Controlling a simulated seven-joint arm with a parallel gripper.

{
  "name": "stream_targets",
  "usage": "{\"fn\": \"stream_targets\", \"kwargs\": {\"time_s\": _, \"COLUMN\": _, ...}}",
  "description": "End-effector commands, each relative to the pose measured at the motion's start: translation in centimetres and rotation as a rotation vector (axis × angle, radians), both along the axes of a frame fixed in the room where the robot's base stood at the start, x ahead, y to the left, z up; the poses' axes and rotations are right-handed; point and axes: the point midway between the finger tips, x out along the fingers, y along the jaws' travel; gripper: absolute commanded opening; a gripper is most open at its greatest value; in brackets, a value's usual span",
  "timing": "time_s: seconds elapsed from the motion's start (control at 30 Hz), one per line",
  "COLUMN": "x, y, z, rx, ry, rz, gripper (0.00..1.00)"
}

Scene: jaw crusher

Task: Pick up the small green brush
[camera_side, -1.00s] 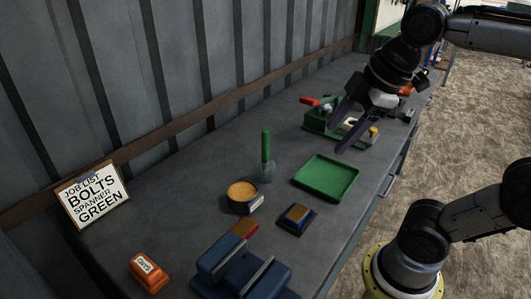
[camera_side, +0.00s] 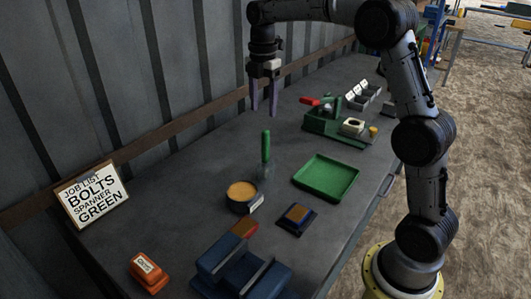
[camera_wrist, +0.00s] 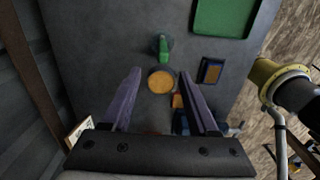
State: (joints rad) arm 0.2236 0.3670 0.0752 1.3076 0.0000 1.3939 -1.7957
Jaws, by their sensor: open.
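The green brush (camera_side: 265,146) stands upright on the bench, its green handle up and its lower end in or against a greyish, see-through-looking base (camera_side: 265,172). In the wrist view the brush (camera_wrist: 163,45) lies beyond the fingertips, near the line between them. My gripper (camera_side: 264,108) points down above the bench, its two purple-grey fingers apart and empty. In the side view it is above the brush handle, not touching it. In the wrist view my gripper (camera_wrist: 160,74) has its fingers spread either side of a round tin.
A round tin with orange contents (camera_side: 242,192) stands close to the brush. A green tray (camera_side: 328,178) lies to its right and a small dark block (camera_side: 296,218) in front. A blue vise-like tool (camera_side: 240,270) is at the front, a green machine (camera_side: 330,122) behind. The wall rises at left.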

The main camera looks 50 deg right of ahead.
Motion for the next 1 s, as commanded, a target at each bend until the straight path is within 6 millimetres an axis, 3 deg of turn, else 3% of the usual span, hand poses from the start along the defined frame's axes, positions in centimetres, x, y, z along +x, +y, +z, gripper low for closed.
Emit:
{"fn": "stream_targets", "kwargs": {"time_s": 0.4, "x": -0.1, "y": 0.0, "z": -7.0, "rx": 0.0, "ry": 0.001, "rz": -0.002, "gripper": 0.6}}
{"fn": "stream_targets", "kwargs": {"time_s": 0.67, "x": -0.3, "y": -0.1, "z": -8.8, "rx": 0.0, "ry": 0.0, "rz": -0.002, "gripper": 0.6}}
{"fn": "stream_targets", "kwargs": {"time_s": 1.0, "x": -0.5, "y": -0.3, "z": -12.9, "rx": 0.0, "ry": -0.001, "rz": -0.001, "gripper": 0.6}}
